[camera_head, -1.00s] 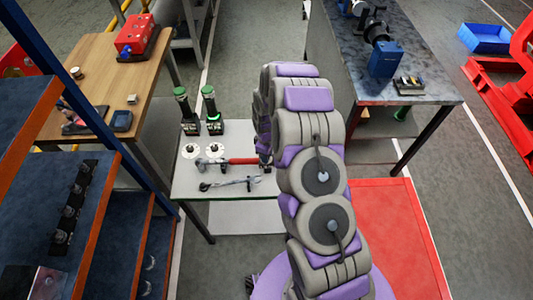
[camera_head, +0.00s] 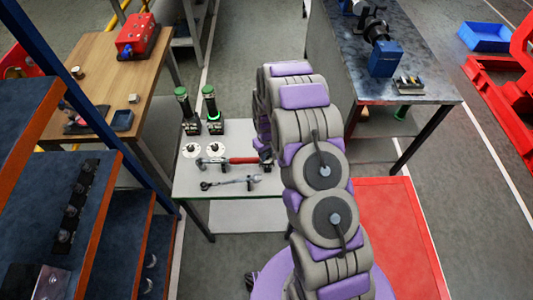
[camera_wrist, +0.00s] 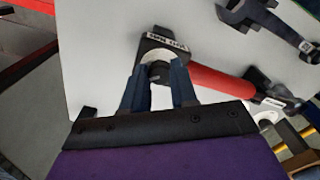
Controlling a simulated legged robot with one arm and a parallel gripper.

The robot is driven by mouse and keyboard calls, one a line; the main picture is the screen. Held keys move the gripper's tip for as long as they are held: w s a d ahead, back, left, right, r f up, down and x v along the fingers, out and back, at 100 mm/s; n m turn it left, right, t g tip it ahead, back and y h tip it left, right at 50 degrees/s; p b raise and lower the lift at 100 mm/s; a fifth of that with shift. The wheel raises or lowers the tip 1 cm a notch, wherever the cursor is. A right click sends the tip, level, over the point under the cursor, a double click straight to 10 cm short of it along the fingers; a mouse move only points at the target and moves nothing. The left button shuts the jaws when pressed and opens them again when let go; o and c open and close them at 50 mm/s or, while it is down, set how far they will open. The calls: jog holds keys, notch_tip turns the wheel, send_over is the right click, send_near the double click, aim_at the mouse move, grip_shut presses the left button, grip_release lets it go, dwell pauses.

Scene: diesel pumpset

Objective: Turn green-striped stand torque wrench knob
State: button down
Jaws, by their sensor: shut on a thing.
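The red-handled torque wrench (camera_head: 243,160) lies on the light table (camera_head: 205,227) with a green front edge. In the wrist view its red handle (camera_wrist: 222,83) runs right from a black holder (camera_wrist: 150,44) with a white label. The knob (camera_wrist: 154,72) is at the handle's left end, dark with a pale ring beside it. My gripper (camera_wrist: 160,84) has its two dark blue fingers on either side of the knob, shut on it. The fingers hide part of the knob. In the head view my arm hides most of the gripper.
A grey spanner (camera_head: 230,182) lies in front of the wrench. Two white discs (camera_head: 191,150) and two black-and-green tools (camera_head: 210,110) stand behind it. A wooden table (camera_head: 95,80) and blue shelves (camera_head: 35,180) are left. A dark workbench (camera_head: 420,85) is right.

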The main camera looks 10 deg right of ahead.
dwell(0.4)
jog(key=c, duration=0.9)
grip_release()
notch_tip(320, 180, up, 17)
jog(key=shift+w+r+p, duration=0.1)
jog(key=shift+r+p, duration=0.05)
jog(key=shift+p, duration=0.2)
jog(key=s+r+m+b, duration=0.1)
jog(key=s+r+b, duration=0.1)
jog(key=s+r, duration=0.55)
jog(key=s+r+m+b, duration=0.1)
jog(key=s+r, duration=0.3)
jog(key=s, duration=0.6)
jog(key=shift+m+g, duration=0.9)
jog(key=s+b, duration=0.1)
jog(key=s, duration=0.6)
jog(key=s+r+b, duration=0.1)
jog(key=s, duration=0.6)
jog(key=s+b, duration=0.1)
jog(key=s, duration=0.7)
jog(key=shift+r, duration=0.4)
